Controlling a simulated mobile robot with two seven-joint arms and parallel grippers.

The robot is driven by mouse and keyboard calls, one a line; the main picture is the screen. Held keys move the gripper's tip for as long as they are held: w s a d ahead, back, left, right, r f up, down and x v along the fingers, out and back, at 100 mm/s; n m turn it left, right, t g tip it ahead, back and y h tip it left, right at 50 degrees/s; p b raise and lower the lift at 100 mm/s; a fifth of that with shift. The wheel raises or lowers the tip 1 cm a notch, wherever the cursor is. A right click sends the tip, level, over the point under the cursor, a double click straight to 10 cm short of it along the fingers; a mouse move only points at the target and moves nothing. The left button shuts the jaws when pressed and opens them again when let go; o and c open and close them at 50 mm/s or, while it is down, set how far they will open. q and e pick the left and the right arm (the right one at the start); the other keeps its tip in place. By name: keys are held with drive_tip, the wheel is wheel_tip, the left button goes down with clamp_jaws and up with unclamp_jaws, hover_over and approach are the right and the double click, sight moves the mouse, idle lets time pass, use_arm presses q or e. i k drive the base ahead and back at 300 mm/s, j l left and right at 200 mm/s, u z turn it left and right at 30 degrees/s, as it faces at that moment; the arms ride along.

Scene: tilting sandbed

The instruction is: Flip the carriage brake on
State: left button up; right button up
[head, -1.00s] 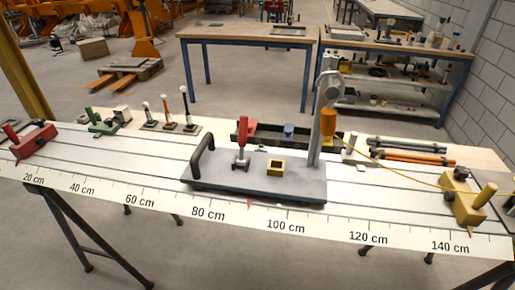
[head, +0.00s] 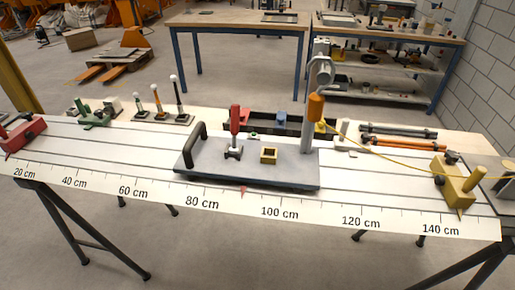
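The carriage (head: 215,170) is a grey plate on the white slotted rail table, with a black bar handle (head: 190,146) at its left end. A red-gripped lever (head: 235,119) stands upright on the plate on a grey stem with a small dark foot; it is the likely brake, though no label is readable. A post with an orange cylinder (head: 315,107) rises at the right end. A red pointer (head: 243,190) under the carriage marks about 90 cm. Neither gripper is in view.
A red end block (head: 27,135) is at the left and a yellow one (head: 455,183) at the right. A black tray (head: 262,122) of small parts lies behind the carriage. A yellow cord (head: 390,156) runs right from the post. The rail is clear on both sides.

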sight(235, 108)
drive_tip(key=j+z, duration=0.15)
drive_tip(key=j, duration=1.1)
